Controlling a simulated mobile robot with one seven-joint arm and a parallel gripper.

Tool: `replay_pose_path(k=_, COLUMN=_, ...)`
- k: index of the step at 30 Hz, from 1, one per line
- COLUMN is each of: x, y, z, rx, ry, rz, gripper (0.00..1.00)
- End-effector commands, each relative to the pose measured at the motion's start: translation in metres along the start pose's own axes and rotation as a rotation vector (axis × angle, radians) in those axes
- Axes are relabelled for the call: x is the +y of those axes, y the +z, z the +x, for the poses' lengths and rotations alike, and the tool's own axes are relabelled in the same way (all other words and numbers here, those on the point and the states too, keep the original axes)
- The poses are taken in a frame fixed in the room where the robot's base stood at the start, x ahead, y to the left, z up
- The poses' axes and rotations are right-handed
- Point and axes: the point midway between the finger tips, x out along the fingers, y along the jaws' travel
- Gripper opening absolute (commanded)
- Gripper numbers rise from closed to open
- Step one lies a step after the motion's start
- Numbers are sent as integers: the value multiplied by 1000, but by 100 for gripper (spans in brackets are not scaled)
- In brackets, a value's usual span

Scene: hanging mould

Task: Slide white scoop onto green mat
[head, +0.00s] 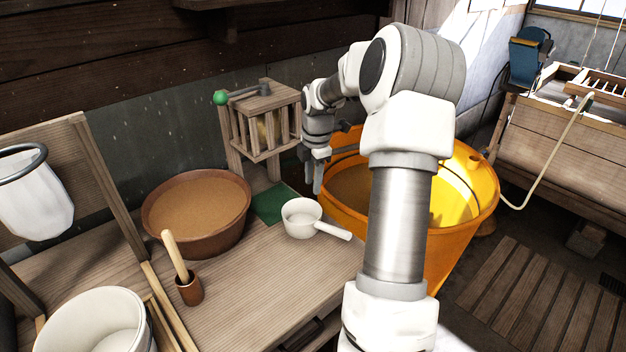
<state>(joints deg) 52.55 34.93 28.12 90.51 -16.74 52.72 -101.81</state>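The white scoop (301,215) stands upright on the wooden table, its handle pointing right and toward the front near the table's right edge. The green mat (271,204) lies flat just behind and left of the scoop, next to the brown bowl. The scoop's bowl is close to the mat's right edge; I cannot tell whether it overlaps the mat. My gripper (317,188) points down behind the scoop's bowl, near the orange tub, and seems apart from the scoop. Its fingers look narrow from here, and the gap between them is unclear.
A brown bowl (197,215) of tan material stands left of the mat. A wooden crank box (262,122) stands behind it. A large orange tub (468,205) is right of the table. A small cup with a wooden pestle (188,289) stands in front. The front table middle is clear.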

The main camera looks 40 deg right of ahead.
Motion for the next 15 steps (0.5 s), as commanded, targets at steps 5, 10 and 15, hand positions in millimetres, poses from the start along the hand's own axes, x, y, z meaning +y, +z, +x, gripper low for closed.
replay_pose_path(k=5, x=0, y=0, z=13, rx=2, ry=-2, rz=0, gripper=38)
replay_pose_path(k=10, x=-1, y=-1, z=42, rx=3, ry=-5, rz=0, gripper=38)
replay_pose_path(k=15, x=-1, y=-1, z=77, rx=3, ry=-4, rz=1, gripper=38)
